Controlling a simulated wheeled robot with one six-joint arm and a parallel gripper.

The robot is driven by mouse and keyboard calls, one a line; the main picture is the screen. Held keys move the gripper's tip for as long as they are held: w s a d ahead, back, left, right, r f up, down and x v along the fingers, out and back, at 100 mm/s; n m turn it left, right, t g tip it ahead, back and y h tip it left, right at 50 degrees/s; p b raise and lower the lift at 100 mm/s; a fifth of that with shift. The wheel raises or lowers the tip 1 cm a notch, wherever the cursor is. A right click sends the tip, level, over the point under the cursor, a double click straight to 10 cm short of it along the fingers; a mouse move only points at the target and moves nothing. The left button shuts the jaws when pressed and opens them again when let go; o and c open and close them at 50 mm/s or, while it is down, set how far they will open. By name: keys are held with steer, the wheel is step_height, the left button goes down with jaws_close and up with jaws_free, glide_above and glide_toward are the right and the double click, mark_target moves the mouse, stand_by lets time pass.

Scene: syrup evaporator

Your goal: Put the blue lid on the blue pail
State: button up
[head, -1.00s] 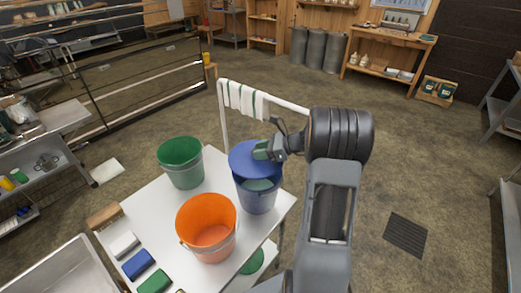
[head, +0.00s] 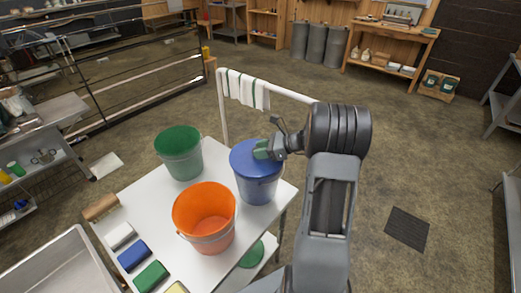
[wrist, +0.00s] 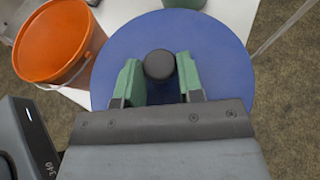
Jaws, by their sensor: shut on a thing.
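The blue lid (head: 248,156) is a flat disc with a dark knob, which shows in the wrist view (wrist: 159,65). It covers the mouth of the blue pail (head: 257,188) and looks about level with the rim. I cannot tell whether it is fully seated all round. My gripper (head: 268,150) is over the lid, its green fingers on either side of the knob in the wrist view (wrist: 160,80), shut on it. The lid hides the pail's inside.
An open orange pail (head: 205,218) stands close in front and to the left. A green pail (head: 181,155) stands behind left on the same white table (head: 150,205). Several coloured blocks lie along its left edge. A white rail with towels (head: 247,90) stands behind.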

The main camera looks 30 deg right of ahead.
steer(key=shift+s+d+f, duration=0.1)
steer(key=shift+f, duration=0.35)
stand_by(0.3)
steer(key=o, duration=1)
steer(key=shift+d, duration=0.1)
steer(key=b+v, duration=0.2)
steer(key=v, duration=1.1)
steer(key=shift+s+d+r, duration=0.15)
steer(key=shift+d+r, duration=0.05)
steer(key=shift+d, duration=0.05)
